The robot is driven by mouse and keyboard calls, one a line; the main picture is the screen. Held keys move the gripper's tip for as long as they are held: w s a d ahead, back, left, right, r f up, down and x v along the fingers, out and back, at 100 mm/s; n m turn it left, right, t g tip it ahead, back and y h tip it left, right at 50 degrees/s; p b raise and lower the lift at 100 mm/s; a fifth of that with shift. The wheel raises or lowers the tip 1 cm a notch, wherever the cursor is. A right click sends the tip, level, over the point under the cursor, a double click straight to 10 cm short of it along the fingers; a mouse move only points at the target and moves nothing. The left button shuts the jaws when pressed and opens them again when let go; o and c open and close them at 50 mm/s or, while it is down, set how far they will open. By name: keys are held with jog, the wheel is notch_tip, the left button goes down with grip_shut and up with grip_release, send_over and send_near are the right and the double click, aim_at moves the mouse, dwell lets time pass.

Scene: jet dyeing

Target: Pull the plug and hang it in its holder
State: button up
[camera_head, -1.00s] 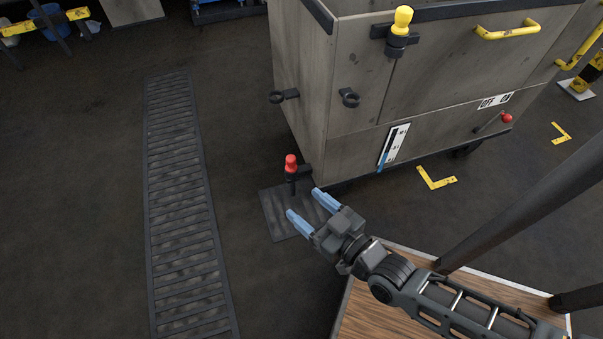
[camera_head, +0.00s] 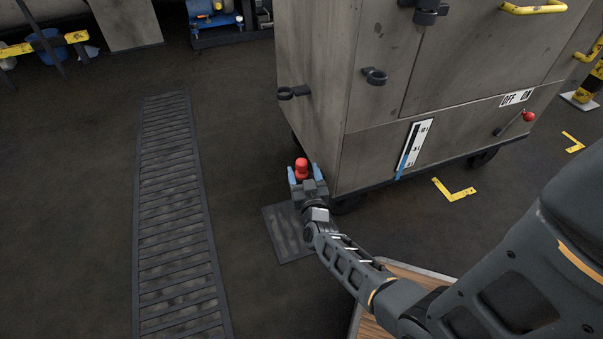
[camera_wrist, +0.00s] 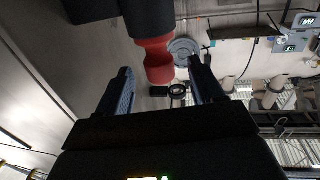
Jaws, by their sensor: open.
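The red-topped plug (camera_head: 301,168) is at the lower front-left corner of the grey cart, above a floor grate. My gripper (camera_head: 303,178) is there with its blue fingers on either side of the red head. In the wrist view the red head (camera_wrist: 157,60) is between the open fingers, with visible space at the right finger. Contact with the left finger cannot be told. The plug's lower part is hidden by my gripper in the head view. Empty black ring holders are on the cart's left face (camera_head: 293,92) and front face (camera_head: 375,76); which is the plug's is not shown.
The grey cart (camera_head: 440,100) stands close to my gripper, with a black bracket (camera_head: 428,14) at its top, a white level scale (camera_head: 413,143) and a red-knobbed lever (camera_head: 528,117). A long floor grate (camera_head: 170,220) lies left.

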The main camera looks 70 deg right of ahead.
aim_at(301, 161)
jog(key=b+x, duration=0.2)
jog(key=x, duration=0.2)
jog(key=shift+d, duration=0.1)
jog(key=shift+w+d, duration=0.25)
jog(key=shift+d, duration=0.1)
jog(key=shift+r, duration=0.1)
jog(key=shift+c, duration=0.2)
jog(key=c, duration=1.1)
